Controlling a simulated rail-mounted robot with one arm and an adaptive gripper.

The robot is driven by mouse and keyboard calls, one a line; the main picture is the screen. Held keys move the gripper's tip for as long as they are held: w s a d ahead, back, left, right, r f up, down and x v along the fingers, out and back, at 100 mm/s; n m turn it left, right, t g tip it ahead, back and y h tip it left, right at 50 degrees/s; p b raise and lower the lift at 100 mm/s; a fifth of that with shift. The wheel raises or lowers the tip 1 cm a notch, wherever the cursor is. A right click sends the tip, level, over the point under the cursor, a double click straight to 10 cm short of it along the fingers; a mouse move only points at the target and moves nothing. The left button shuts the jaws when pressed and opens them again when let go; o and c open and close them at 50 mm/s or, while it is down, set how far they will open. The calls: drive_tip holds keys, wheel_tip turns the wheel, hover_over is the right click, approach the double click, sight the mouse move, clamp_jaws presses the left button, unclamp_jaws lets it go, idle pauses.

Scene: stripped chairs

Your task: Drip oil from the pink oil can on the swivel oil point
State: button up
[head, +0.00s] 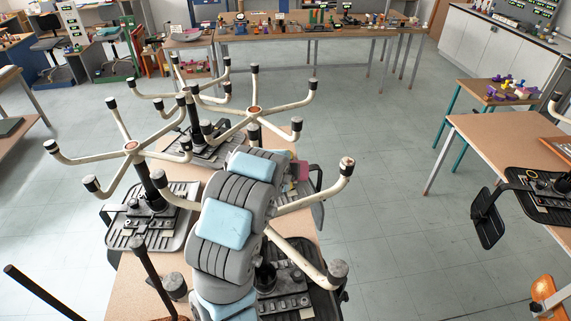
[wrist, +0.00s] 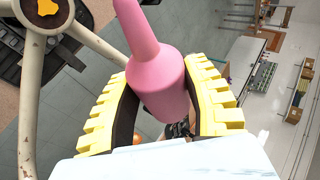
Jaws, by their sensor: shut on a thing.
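The pink oil can (wrist: 163,85) is between the two yellow, ribbed fingers of my gripper (wrist: 161,72) in the wrist view. My gripper is shut on its body, and its narrow spout points to the top of the picture. A dark round hub with an orange-yellow patch (wrist: 47,7), which looks like a swivel oil point, is at the top left, apart from the can. In the head view, upturned chair bases show orange-brown hub centres (head: 131,147) and (head: 254,110). A bit of pink, likely the can (head: 303,170), shows right of my arm, which hides most of my gripper.
Upturned chairs with cream legs (head: 330,190) crowd the bench around my arm. A side table (head: 480,140) with another chair stands at the right. A long back bench (head: 300,32) holds small items. The grey floor (head: 385,140) between them is clear.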

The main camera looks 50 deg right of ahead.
drive_tip(key=shift+m+t+y+p, duration=0.4)
drive_tip(key=shift+y+p, duration=0.1)
drive_tip(key=shift+p, duration=0.2)
drive_tip(key=shift+f+t+y, duration=0.1)
drive_tip(key=shift+t+y, duration=0.2)
drive_tip(key=shift+p, duration=0.3)
drive_tip(key=shift+m+t+y+p, duration=0.3)
drive_tip(key=shift+m+y+p, duration=0.15)
drive_tip(key=shift+m+y, duration=0.05)
drive_tip(key=shift+f+m+t+y+p, duration=0.2)
drive_tip(key=shift+m+t+y+p, duration=0.4)
drive_tip(key=shift+t+y, duration=0.25)
drive_tip(key=shift+t, duration=0.25)
drive_tip(key=shift+y, duration=0.25)
